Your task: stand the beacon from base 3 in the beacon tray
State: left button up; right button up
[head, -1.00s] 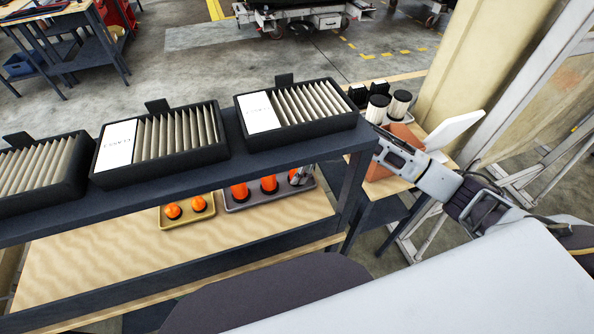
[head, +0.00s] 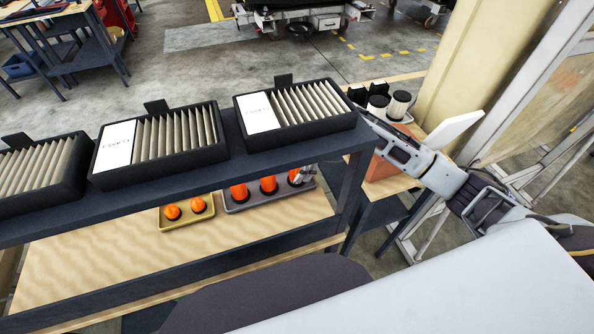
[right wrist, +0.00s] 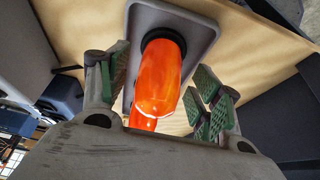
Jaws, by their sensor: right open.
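A grey tray (head: 240,207) on the lower wooden shelf holds three tall orange beacons in a row. The rightmost beacon (head: 294,177) is at my right gripper (head: 306,175). In the right wrist view that gripper (right wrist: 160,85) is open, with one finger on each side of an upright orange beacon (right wrist: 158,80) on a black base; contact cannot be told. Part of another orange beacon (right wrist: 142,119) shows beyond it. A yellow tray (head: 178,226) to the left holds two orange, rounder-looking beacons. No base numbers are readable. My left gripper is not in view.
The dark upper shelf (head: 230,160) carries black boxes of pleated filters (head: 297,112) and overhangs the lower shelf. A dark post stands right of the grey tray. The lower wooden shelf (head: 110,265) is bare left of and before the trays.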

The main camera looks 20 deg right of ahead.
jog(key=v, duration=0.9)
jog(key=shift+r, duration=0.25)
jog(key=shift+d, duration=0.1)
